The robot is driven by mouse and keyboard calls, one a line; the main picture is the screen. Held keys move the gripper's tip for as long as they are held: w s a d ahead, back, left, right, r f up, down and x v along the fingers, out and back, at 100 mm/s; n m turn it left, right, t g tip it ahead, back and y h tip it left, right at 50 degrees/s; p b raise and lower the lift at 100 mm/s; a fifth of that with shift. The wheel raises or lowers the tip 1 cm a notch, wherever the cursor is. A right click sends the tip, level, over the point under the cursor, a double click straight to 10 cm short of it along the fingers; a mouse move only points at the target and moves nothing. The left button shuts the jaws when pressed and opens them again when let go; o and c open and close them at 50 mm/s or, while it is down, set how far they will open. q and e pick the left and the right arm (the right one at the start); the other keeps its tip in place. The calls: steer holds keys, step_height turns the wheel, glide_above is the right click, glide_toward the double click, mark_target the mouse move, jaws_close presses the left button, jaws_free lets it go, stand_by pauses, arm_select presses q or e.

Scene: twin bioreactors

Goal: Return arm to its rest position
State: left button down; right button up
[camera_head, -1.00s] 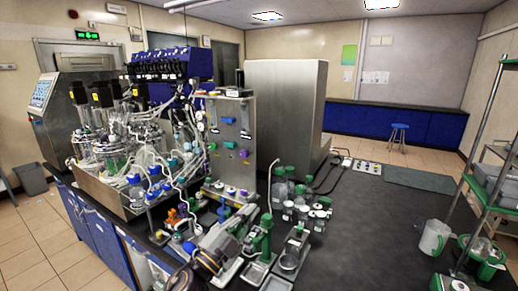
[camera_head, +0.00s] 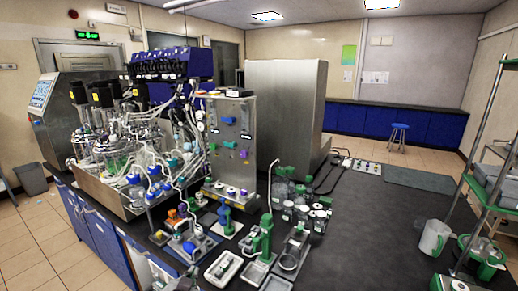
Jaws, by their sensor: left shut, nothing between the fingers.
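My left gripper (camera_head: 189,277) shows only as a small dark part low in the head view, at the front edge of the bench. It is shut and empty, clear of the bench items. Most of the left arm is out of the picture. My right gripper is not in view. The twin bioreactors (camera_head: 112,140) stand at the left in a metal tray, with glass vessels and many tubes.
A white tray (camera_head: 222,267) lies near the bench's front edge. A green-topped stand (camera_head: 263,238), a blue stand (camera_head: 226,218) and several bottles stand behind it. A tall steel cabinet (camera_head: 285,110) rises behind.

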arm_select(q)
steer(key=s+a+f+n+g, duration=0.1)
steer(key=s+f+g, duration=0.45)
steer(key=s, duration=0.45)
steer(key=s+a+f+n+g, duration=0.1)
steer(key=s+f+g, duration=0.3)
steer(key=s+f, duration=0.6)
steer(key=f, duration=1.4)
steer(key=s+f, duration=0.2)
steer(key=f, duration=1.3)
steer(key=s+a+f+g, duration=0.1)
steer(key=s+a+f, duration=0.1)
steer(key=s+f, duration=0.8)
steer(key=s+a+f+g, duration=0.1)
steer(key=s+a+f, duration=0.1)
steer(key=s+f, duration=0.8)
steer(key=shift+s+a+f+h, duration=0.2)
steer(key=shift+s+a+h, duration=0.1)
steer(key=shift+s, duration=0.75)
